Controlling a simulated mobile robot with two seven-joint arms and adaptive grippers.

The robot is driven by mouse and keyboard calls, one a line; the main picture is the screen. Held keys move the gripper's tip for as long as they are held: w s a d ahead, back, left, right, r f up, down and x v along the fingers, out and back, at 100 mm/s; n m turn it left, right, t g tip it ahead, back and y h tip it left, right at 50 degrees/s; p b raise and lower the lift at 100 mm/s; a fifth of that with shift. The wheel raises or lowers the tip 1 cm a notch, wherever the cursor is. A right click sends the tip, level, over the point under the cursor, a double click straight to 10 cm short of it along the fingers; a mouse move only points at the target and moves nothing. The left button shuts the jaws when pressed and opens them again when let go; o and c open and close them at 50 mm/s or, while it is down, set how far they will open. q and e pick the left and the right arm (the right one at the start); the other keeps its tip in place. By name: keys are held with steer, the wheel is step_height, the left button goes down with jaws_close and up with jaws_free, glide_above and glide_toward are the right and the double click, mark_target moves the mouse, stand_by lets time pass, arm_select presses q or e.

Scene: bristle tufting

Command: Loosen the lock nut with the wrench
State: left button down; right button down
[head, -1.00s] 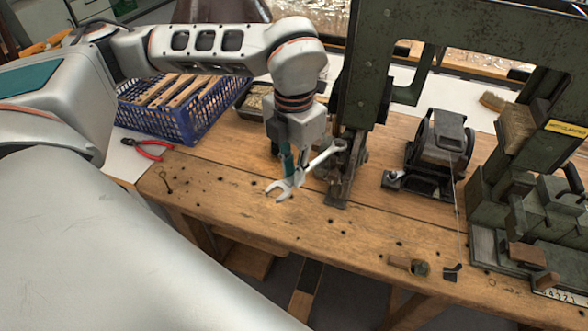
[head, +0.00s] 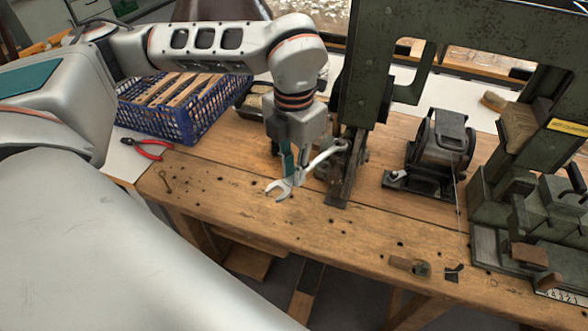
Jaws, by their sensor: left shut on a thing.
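My left gripper (head: 288,166) points down over the wooden bench and is shut on a silver wrench (head: 322,156). The wrench has an open jaw at its lower left end, out over the bench front, and a ring end at its upper right. The ring end is at the dark metal upright of the machine (head: 345,165); I cannot tell whether it touches or sits around anything. The lock nut cannot be made out. My right gripper is not in view.
A blue crate (head: 200,122) of wooden-backed pieces and red-handled pliers (head: 148,147) are at the left. A dark green machine frame (head: 362,75) rises behind the wrench. A black spool device (head: 440,145) stands right of it. The front of the wooden bench (head: 290,220) is mostly clear.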

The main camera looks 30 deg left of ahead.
arm_select(q)
steer(key=shift+f+b, duration=0.4)
steer(key=shift+b, duration=0.15)
stand_by(1.8)
steer(key=shift+f+b, duration=0.55)
steer(key=shift+f, duration=0.15)
stand_by(0.4)
stand_by(0.4)
steer(key=shift+s+d+n+b, duration=0.1)
steer(key=shift+d+n+b, duration=0.3)
steer(key=shift+d+n, duration=0.4)
steer(key=shift+d, duration=0.15)
